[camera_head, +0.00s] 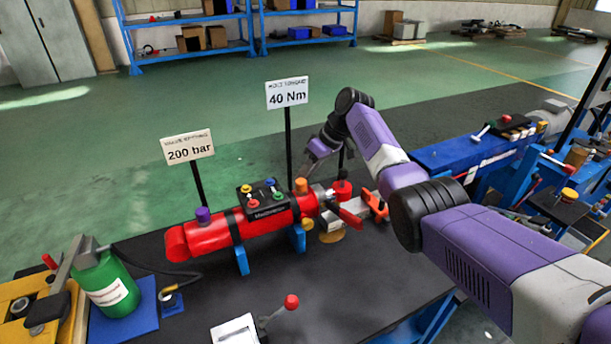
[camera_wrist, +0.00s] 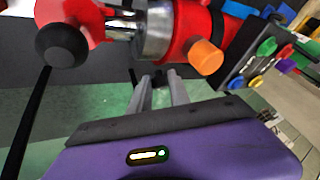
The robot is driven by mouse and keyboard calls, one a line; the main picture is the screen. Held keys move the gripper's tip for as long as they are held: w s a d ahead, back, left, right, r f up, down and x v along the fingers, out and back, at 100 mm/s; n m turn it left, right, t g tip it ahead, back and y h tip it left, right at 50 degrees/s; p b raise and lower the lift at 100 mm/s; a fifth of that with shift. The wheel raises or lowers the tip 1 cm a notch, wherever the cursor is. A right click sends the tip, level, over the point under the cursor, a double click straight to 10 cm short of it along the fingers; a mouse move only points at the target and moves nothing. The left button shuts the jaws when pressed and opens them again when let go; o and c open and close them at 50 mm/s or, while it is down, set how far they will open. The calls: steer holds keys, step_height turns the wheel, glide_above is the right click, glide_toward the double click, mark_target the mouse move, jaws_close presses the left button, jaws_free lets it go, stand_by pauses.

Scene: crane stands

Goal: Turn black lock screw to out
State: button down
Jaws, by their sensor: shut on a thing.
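A red hydraulic cylinder (camera_head: 208,237) lies on blue supports on the dark table, and it fills the top of the wrist view (camera_wrist: 190,22). The black lock screw (camera_wrist: 161,76) shows as a small dark piece between my fingertips, beside the silver collar (camera_wrist: 152,30). My gripper (camera_wrist: 160,80) is shut on it, with the grey fingers a little apart. In the head view my gripper (camera_head: 306,168) reaches the cylinder from behind, near the orange knob (camera_head: 301,185). There the screw is hidden, and its turn position cannot be told.
A block with coloured knobs (camera_head: 265,203) sits on the cylinder. Signs read 200 bar (camera_head: 188,148) and 40 Nm (camera_head: 287,94) on thin posts. A red clamp (camera_head: 375,204) is at the right, a green bottle (camera_head: 106,283) at the left. A red-knobbed lever (camera_head: 291,302) stands in front.

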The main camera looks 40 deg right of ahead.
steer(key=c, duration=1.2)
jaws_free()
steer(key=v, duration=0.8)
steer(key=shift+b, duration=0.45)
